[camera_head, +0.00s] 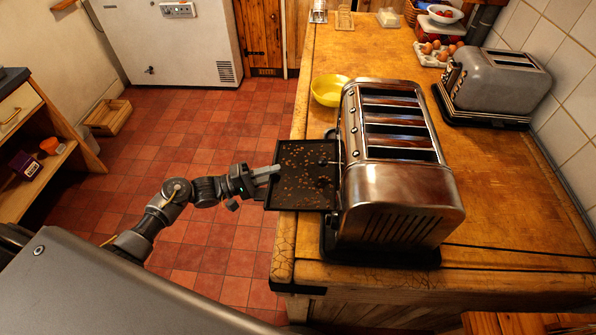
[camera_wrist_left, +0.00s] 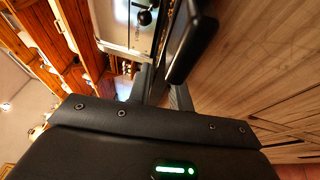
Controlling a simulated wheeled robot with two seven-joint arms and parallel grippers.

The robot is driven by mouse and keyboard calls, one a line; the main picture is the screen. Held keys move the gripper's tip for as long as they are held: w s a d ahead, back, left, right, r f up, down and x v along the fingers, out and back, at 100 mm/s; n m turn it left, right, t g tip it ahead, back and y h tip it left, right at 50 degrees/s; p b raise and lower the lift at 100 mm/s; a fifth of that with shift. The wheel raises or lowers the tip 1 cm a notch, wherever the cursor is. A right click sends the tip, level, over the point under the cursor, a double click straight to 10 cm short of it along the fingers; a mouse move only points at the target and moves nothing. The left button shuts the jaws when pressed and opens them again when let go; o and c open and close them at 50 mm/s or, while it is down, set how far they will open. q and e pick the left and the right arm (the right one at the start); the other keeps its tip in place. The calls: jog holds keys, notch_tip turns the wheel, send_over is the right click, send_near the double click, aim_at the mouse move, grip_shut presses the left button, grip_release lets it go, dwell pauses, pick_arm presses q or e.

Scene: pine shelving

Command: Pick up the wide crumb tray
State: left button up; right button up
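The wide crumb tray (camera_head: 306,190) is a flat black tray with brown crumbs on it. It sticks out from the left side of the large chrome toaster (camera_head: 400,195), and its outer part overhangs the counter edge. My left gripper (camera_head: 268,172) is at the tray's outer left edge in the head view. In the left wrist view, the fingers (camera_wrist_left: 165,88) stand close together on either side of a dark edge, which looks like the tray's rim (camera_wrist_left: 190,48). The tray's inner end is hidden by the toaster. My right gripper is not in view.
A yellow bowl (camera_head: 328,90) stands on the wooden counter (camera_head: 365,50) behind the tray. A smaller grey toaster (camera_head: 498,82) stands at the back right by the tiled wall. An egg tray (camera_head: 437,52) is behind it. Left of the counter is open tiled floor (camera_head: 190,140).

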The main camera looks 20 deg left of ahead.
pick_arm(q)
jog(key=shift+c, duration=0.4)
grip_shut()
jog(key=shift+r, duration=0.1)
jog(key=shift+r+b, duration=0.1)
jog(key=shift+b, duration=0.2)
jog(key=r+b+v, duration=0.2)
jog(key=v, duration=1.6)
jog(key=shift+b, duration=0.4)
jog(key=shift+s+a+r, duration=0.1)
jog(key=shift+a+r, duration=0.1)
jog(key=shift+a, duration=0.1)
jog(key=shift+s+a+r+p, duration=0.2)
jog(key=shift+a+p, duration=0.1)
jog(key=shift+a, duration=0.35)
jog(key=shift+s+a+r+p, duration=0.15)
jog(key=shift+a+r+p, duration=0.1)
jog(key=shift+a, duration=0.4)
